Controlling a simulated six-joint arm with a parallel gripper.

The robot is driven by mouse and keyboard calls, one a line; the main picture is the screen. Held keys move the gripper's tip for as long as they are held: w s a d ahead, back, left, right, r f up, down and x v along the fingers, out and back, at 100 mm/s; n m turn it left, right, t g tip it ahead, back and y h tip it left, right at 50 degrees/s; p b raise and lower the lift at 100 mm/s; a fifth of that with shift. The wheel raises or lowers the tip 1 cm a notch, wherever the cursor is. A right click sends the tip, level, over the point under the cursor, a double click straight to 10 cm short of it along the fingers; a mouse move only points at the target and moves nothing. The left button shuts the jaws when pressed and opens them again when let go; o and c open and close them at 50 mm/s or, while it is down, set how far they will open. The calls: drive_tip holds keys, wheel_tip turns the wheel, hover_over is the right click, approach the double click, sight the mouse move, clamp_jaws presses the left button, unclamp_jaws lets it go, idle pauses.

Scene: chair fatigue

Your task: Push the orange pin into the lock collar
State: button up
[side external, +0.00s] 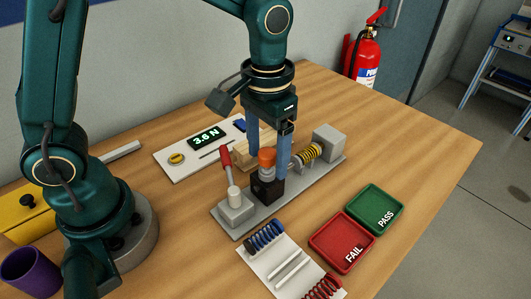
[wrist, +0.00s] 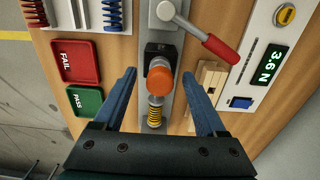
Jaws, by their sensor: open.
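The orange pin (side external: 267,158) stands upright above a dark block that appears to be the lock collar (side external: 267,187), with a grey cylindrical part showing under its orange cap. In the wrist view the orange cap (wrist: 161,80) lies over the dark collar block (wrist: 161,53). How deep the pin sits in the collar is hidden. My gripper (side external: 267,165) points down with its blue fingers on either side of the pin. In the wrist view my gripper (wrist: 160,85) is open, with a clear gap between each finger and the cap.
A red-handled lever (side external: 226,160) rises at the fixture's left end. A yellow spring (side external: 308,153) and grey block (side external: 328,140) are at its right. Red FAIL (side external: 340,240) and green PASS (side external: 374,208) trays lie in front. A force display (side external: 206,138) reads 3.6 N.

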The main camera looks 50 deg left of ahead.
drive_tip(key=shift+r, duration=2.45)
drive_tip(key=shift+a+r, duration=0.1)
drive_tip(key=shift+r, duration=0.05)
drive_tip(key=s+a+r+t, duration=0.2)
drive_tip(key=s+a+t, duration=0.3)
drive_tip(key=s, duration=0.5)
drive_tip(key=shift+s+a+t, duration=0.2)
drive_tip(key=shift+a+t, duration=0.1)
drive_tip(key=shift+a, duration=0.1)
